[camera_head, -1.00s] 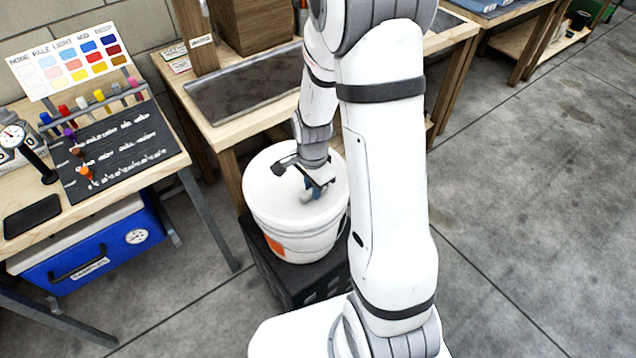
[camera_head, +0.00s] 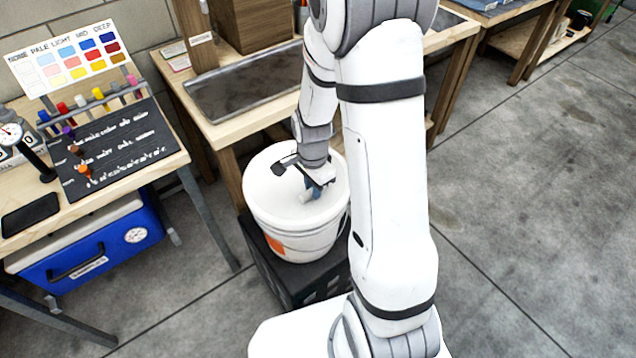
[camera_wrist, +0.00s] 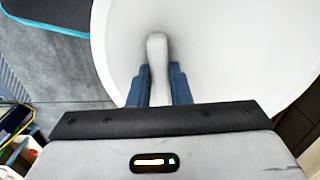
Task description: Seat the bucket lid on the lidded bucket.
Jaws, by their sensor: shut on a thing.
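The white bucket (camera_head: 305,240) with an orange label stands on a black crate. The white round bucket lid (camera_head: 275,185) is on top of the bucket and looks level; whether it is fully pressed down I cannot tell. My gripper (camera_head: 315,190) is over the lid, its blue fingers shut on the lid's light handle. In the wrist view the lid (camera_wrist: 240,60) fills the upper right, and the gripper fingers (camera_wrist: 158,85) close on both sides of the handle (camera_wrist: 157,52). My arm hides part of the bucket's right side.
The black crate (camera_head: 290,285) bears the bucket. A wooden bench with a metal basin (camera_head: 245,95) is behind it. Open concrete floor lies to the right.

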